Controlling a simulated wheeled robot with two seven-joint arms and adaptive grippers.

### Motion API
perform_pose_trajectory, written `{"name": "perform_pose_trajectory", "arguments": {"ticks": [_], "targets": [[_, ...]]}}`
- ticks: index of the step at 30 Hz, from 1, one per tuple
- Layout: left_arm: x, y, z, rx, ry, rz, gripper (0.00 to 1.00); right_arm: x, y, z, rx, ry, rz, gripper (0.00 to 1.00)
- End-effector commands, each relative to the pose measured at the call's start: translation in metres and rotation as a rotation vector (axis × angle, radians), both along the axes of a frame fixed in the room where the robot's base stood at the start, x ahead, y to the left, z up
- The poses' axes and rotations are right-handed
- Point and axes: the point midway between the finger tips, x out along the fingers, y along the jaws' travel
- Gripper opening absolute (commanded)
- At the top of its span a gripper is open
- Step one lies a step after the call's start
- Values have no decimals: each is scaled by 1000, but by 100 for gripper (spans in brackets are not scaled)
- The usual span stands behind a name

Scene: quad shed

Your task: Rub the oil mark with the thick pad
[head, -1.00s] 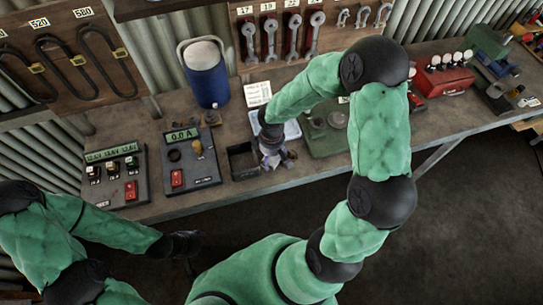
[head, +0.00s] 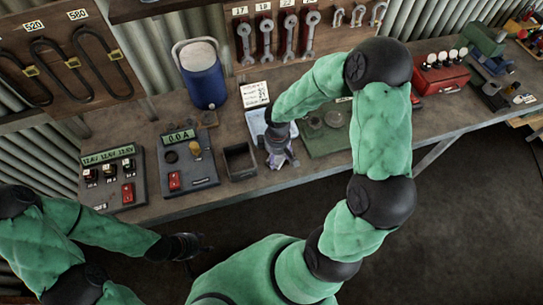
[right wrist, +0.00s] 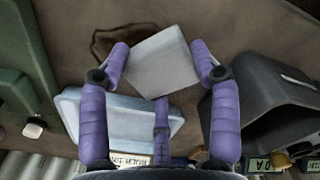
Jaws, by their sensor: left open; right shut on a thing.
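The thick pad (right wrist: 160,62) is a light grey square block between the purple fingers of my right gripper (right wrist: 160,75), which is shut on it. The oil mark (right wrist: 106,42) is a dark brown stain on the bench, just beyond the pad and partly hidden by it in the right wrist view. I cannot tell whether the pad touches the bench. In the head view my right gripper (head: 280,158) is low over the bench's front part, and the pad and mark are hard to make out. My left gripper (head: 188,246) is open and empty, in front of the bench.
A pale tray (head: 256,124) lies behind my right gripper; it also shows in the right wrist view (right wrist: 125,118). A dark open box (head: 239,161) stands to the left and a green plate (head: 328,140) to the right. Meter panels and a blue jug (head: 203,76) are further left.

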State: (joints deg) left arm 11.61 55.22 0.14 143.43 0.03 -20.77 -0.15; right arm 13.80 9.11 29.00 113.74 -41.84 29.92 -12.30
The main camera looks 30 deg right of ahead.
Motion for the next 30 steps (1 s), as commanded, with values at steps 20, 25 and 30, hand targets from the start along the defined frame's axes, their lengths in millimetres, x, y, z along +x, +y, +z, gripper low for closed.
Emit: {"name": "perform_pose_trajectory", "arguments": {"ticks": [20,25,30], "targets": [[0,0,6,0,0,0,52,-9,-37,-2,0,-1,-3,37],[0,0,7,0,0,0,52,-10,-43,-2,0,0,0,37],[0,0,11,0,0,0,52,-13,-54,-1,0,1,-2,37]]}}
